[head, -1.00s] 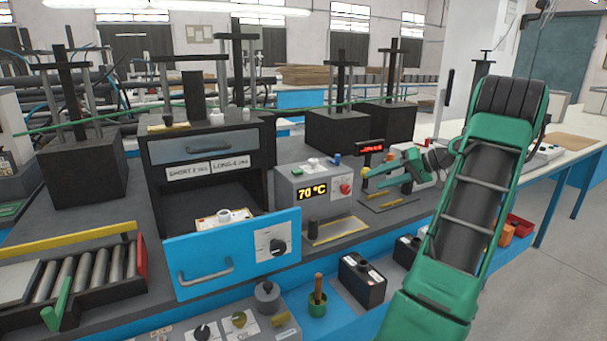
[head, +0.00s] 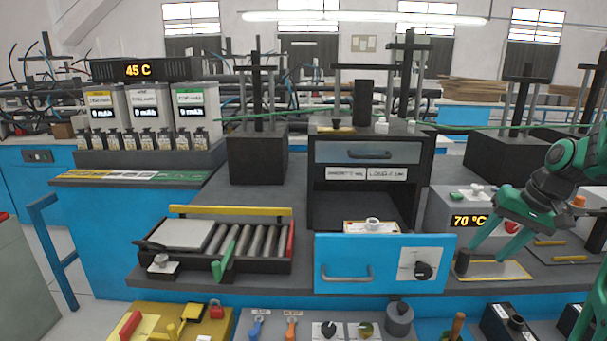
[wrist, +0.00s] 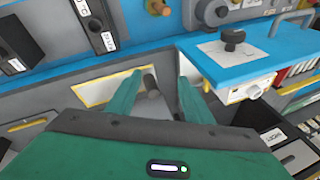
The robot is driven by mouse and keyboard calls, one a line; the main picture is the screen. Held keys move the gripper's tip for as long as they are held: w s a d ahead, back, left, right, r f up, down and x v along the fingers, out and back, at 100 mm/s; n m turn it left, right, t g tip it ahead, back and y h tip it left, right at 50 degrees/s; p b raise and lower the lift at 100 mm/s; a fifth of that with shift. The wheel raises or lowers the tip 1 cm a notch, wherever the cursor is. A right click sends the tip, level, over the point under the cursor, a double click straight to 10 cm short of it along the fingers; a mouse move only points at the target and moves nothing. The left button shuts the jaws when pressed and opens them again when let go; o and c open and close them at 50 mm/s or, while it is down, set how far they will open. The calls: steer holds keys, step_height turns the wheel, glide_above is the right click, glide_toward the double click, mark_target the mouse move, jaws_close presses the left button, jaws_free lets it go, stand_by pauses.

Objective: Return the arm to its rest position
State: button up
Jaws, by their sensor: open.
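My gripper (head: 488,254) is at the right of the head view, pointing down in front of the grey box with the 70 °C display (head: 470,220). Its two green fingers are apart with nothing between them. In the wrist view my gripper (wrist: 158,66) also shows open. A small dark cylinder (head: 462,262) stands on a yellow-framed pad (head: 512,270) close by the fingers. In the wrist view the cylinder (wrist: 150,82) appears between the fingers but beyond them; I cannot tell the exact gap.
An open blue drawer (head: 340,258) juts out left of my gripper. A roller tray (head: 190,262) lies farther left, and a battery rack with a 45 C display (head: 140,70) stands behind. Dark boxes (head: 510,322) sit on the lower shelf.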

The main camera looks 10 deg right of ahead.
steer(key=s+a+f+g, duration=0.1)
steer(key=s+a, duration=0.3)
steer(key=s, duration=0.3)
steer(key=s+a+f+g+h, duration=0.1)
steer(key=s+a, duration=0.3)
steer(key=s, duration=0.3)
steer(key=s+a+f+g, duration=0.1)
steer(key=s+a, duration=0.3)
steer(key=s, duration=0.3)
steer(key=shift+s+a+f+g+h, duration=0.25)
steer(key=shift+g+h, duration=0.15)
steer(key=shift+w+f, duration=0.25)
steer(key=shift+w, duration=0.4)
